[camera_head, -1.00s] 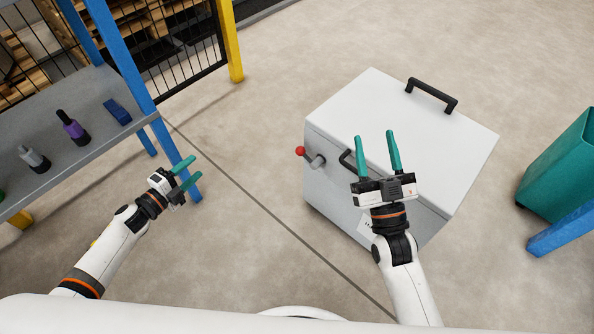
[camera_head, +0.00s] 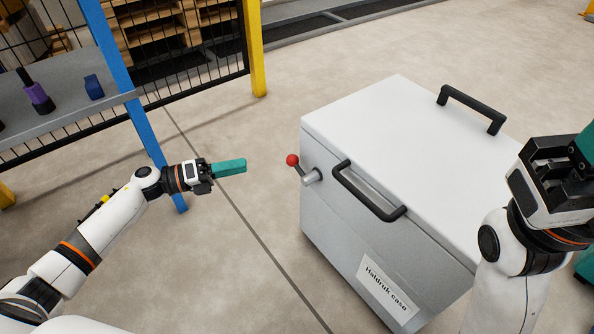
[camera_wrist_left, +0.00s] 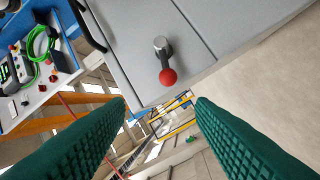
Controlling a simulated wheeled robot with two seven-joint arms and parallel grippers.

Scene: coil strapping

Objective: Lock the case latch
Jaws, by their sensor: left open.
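The grey case (camera_head: 400,130) stands on the floor with its lid down. Its latch (camera_head: 312,176) is a metal hub on the front face near the left corner. A short lever tilts up and left from it to a red ball (camera_head: 292,160). My left gripper (camera_head: 243,166) is open and empty, left of the red ball and apart from it. In the left wrist view the red ball (camera_wrist_left: 168,77) is beyond the gap between the two green fingers (camera_wrist_left: 160,125). My right gripper (camera_head: 584,148) is at the right edge, its fingers mostly cut off.
A black handle (camera_head: 368,192) is on the front of the case, right of the latch, and another (camera_head: 472,108) on the far side. A grey shelf (camera_head: 60,120) with a blue post (camera_head: 130,90) stands left. The floor between shelf and case is clear.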

